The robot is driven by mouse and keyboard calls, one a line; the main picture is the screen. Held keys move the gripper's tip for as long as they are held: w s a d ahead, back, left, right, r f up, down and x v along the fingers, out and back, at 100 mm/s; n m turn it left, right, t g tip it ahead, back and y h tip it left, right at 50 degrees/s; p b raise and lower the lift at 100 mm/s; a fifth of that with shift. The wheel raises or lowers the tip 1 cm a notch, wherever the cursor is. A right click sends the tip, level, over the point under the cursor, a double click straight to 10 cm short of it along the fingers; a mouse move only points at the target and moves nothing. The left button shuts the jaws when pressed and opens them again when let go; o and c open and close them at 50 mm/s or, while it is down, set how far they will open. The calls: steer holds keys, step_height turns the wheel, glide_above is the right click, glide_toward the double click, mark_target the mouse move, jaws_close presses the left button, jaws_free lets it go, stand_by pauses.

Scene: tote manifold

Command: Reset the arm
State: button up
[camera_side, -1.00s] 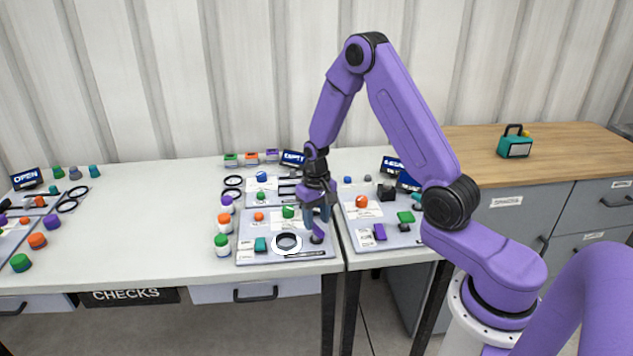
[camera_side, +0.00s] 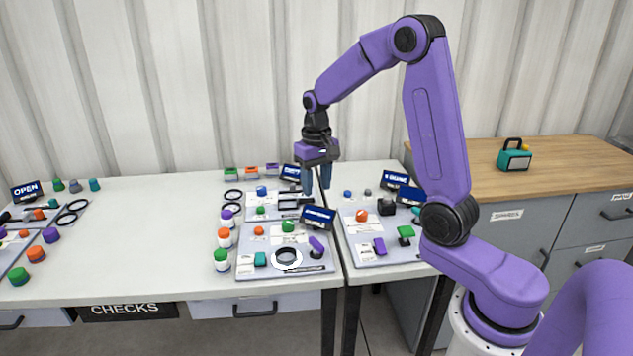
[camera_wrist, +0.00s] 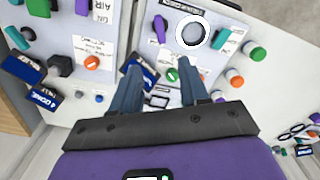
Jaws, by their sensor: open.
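My gripper (camera_side: 319,180) hangs above the back part of the middle panels, its two fingers apart and empty. In the wrist view the open fingers (camera_wrist: 160,82) point toward a grey panel and touch nothing that I can make out. The front middle panel (camera_side: 250,243) carries a white-and-black ring (camera_side: 287,258), a tilted purple handle (camera_side: 317,245), a teal block (camera_side: 260,259) and a green knob (camera_side: 288,226). A blue sign (camera_side: 318,217) stands at that panel's back right corner.
Capped bottles (camera_side: 222,260) stand left of the panel. The right panel (camera_side: 378,256) holds an orange knob (camera_side: 361,215), a purple handle and a green piece. A teal box (camera_side: 514,157) sits on the wooden counter (camera_side: 560,170). The white table's left middle (camera_side: 140,240) is clear.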

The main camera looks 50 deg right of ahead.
steer(key=s+a+r+n, duration=0.3)
steer(key=s+a+n, duration=0.5)
steer(key=s+a, duration=0.3)
steer(key=s+a+n, duration=0.3)
steer(key=s+n, duration=0.5)
steer(key=s, duration=1)
steer(key=shift+s+f, duration=0.2)
